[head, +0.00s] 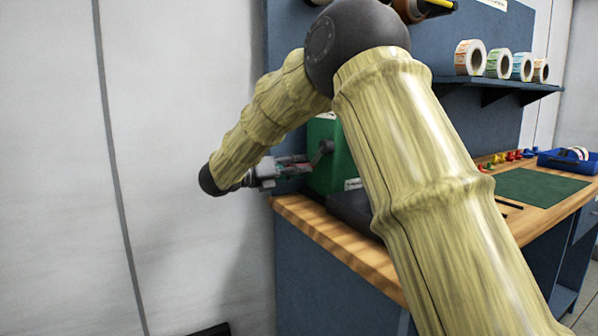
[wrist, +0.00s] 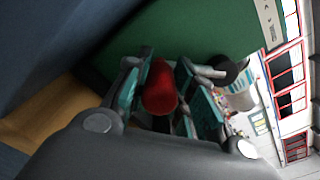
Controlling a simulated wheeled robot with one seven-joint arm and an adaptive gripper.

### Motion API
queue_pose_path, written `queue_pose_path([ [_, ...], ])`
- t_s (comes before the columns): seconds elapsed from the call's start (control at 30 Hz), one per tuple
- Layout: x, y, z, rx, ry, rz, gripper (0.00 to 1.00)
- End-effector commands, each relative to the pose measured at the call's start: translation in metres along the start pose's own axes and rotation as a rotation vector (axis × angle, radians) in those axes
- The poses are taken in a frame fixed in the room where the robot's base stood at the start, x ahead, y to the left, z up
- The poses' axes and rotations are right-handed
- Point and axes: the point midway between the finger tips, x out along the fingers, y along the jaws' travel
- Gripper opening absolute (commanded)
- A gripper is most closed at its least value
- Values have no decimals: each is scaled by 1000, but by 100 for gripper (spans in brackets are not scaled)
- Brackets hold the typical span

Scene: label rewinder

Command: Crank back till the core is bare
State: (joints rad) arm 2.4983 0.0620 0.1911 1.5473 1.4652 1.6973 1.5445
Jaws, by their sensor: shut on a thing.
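The rewinder is a green box (head: 330,160) at the left end of the wooden bench in the head view. Its green side (wrist: 165,35) fills the upper part of the wrist view. My gripper (head: 300,168) is beside it, shut on the red crank knob (wrist: 160,90), which sits between the teal finger pads. A grey crank part (head: 322,150) shows against the green box. In the wrist view a pale striped roll (wrist: 238,95) shows past the fingers, partly hidden. My arm hides most of the rewinder in the head view, so the core cannot be made out.
A shelf (head: 500,82) holds several label rolls (head: 470,57). The wooden bench (head: 350,250) carries a green mat (head: 540,187) and a blue bin (head: 570,162) at right. The white wall at left is clear.

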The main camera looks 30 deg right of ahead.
Motion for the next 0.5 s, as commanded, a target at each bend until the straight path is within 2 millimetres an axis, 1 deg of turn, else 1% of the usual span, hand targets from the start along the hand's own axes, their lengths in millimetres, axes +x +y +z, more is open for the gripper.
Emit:
queue_pose_path([
  [0.2,0,0,1,0,-2,1,0],
  [0.23,0,0,1,0,-2,1,26],
  [0.33,0,0,1,-1,-1,1,44],
  [0.37,0,0,1,-1,-1,1,48],
  [0.5,0,0,0,-1,-1,0,48],
])
